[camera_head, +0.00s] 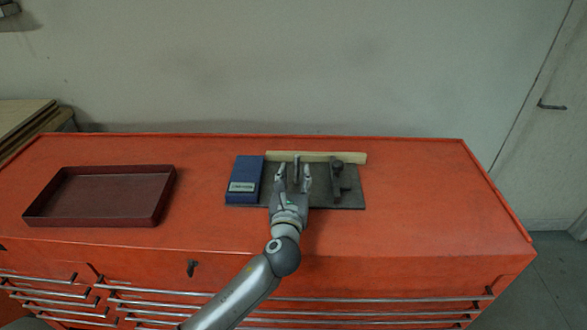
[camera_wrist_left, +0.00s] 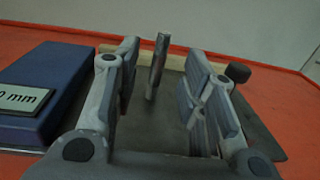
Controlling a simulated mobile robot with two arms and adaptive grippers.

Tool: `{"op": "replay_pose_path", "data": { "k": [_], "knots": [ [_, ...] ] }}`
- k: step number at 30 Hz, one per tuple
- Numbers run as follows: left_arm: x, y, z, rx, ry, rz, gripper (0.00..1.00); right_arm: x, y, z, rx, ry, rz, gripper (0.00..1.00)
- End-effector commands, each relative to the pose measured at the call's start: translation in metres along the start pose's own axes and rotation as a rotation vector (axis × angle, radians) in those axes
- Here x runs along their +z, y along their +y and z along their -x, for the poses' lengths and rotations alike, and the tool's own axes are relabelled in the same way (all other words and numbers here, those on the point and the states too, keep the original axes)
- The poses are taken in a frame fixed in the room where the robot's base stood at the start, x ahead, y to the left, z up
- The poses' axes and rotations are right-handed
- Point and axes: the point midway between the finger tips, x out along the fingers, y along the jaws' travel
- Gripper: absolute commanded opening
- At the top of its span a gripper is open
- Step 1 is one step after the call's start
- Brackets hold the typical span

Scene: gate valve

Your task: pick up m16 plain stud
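A slim grey metal stud (camera_head: 296,166) stands upright near the back of a dark plate (camera_head: 351,201). It also shows in the left wrist view (camera_wrist_left: 157,65), slightly tilted in the picture, in line with the gap between my fingers. My left gripper (camera_head: 293,171) is open over the plate, with one finger on each side of the stud's line. In the left wrist view, the open fingers (camera_wrist_left: 158,85) show clear gaps to the stud, and nothing is held. My right gripper is not in view.
A blue block (camera_head: 246,174) with a label sits left of my gripper. A dark knobbed fixture (camera_head: 338,178) stands to the right. A pale wooden strip (camera_head: 350,157) lies behind. An empty dark red tray (camera_head: 97,219) is at the left of the red chest top (camera_head: 430,200); its right side is clear.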

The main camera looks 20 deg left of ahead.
Motion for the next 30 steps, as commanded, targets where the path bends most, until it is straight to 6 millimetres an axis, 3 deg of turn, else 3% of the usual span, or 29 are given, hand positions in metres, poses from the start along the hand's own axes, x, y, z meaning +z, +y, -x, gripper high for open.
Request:
{"op": "replay_pose_path", "data": {
  "k": [5,15,25,30],
  "knots": [
    [0.001,0.0,-0.012,0.0,0.0,0.002,0.39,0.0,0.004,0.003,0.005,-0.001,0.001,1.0],
    [0.001,0.002,-0.053,0.001,0.001,0.002,0.39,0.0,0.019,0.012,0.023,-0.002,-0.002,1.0],
    [0.0,0.002,-0.06,0.0,0.001,0.001,0.39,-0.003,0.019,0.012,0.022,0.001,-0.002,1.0],
    [0.0,0.002,-0.06,0.0,0.001,0.001,0.19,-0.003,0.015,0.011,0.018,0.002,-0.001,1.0]
  ]
}}
